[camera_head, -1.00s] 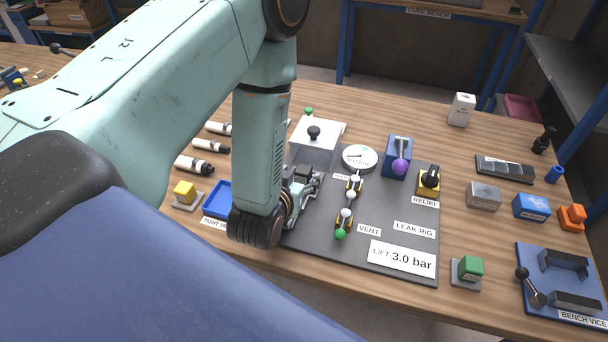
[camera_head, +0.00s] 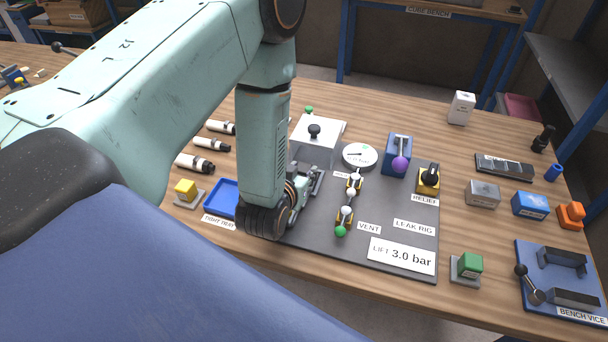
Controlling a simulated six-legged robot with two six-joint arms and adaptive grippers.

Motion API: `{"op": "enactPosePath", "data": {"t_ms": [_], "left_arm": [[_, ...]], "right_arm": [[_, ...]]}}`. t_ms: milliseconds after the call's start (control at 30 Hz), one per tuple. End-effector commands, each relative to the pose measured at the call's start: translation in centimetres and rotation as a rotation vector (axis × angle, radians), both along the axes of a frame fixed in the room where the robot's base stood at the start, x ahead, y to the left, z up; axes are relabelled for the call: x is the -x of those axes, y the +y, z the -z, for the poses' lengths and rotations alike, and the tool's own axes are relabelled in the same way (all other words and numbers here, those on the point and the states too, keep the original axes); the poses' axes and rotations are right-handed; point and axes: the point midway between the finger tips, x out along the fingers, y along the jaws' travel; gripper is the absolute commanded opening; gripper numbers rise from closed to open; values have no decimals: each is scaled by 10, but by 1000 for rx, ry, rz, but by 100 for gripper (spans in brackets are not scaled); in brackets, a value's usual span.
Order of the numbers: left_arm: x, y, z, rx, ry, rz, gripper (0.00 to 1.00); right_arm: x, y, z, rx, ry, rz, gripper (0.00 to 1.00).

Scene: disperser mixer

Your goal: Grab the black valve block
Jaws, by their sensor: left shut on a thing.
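My right gripper is not in view.
A vent valve (camera_head: 345,217) with a green tip, a round gauge (camera_head: 360,156) and a blue unit with a purple ball (camera_head: 398,155) stand right of the gripper. A blue tray (camera_head: 222,197) lies left. A bench vice (camera_head: 565,285) is at the right.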

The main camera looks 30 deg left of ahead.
Motion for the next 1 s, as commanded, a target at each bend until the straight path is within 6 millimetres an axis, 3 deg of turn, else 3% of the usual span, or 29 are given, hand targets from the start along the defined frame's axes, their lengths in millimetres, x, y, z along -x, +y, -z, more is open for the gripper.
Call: {"op": "enactPosePath", "data": {"t_ms": [167,567,767,1000], "left_arm": [[-1,0,-1,-1,-3,0,0],[-1,0,-5,-1,-5,0,0],[-1,0,-23,1,-5,-1,0],[-2,0,-62,0,-7,-1,0]], "right_arm": [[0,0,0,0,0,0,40],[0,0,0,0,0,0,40],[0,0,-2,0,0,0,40],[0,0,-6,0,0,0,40]]}}
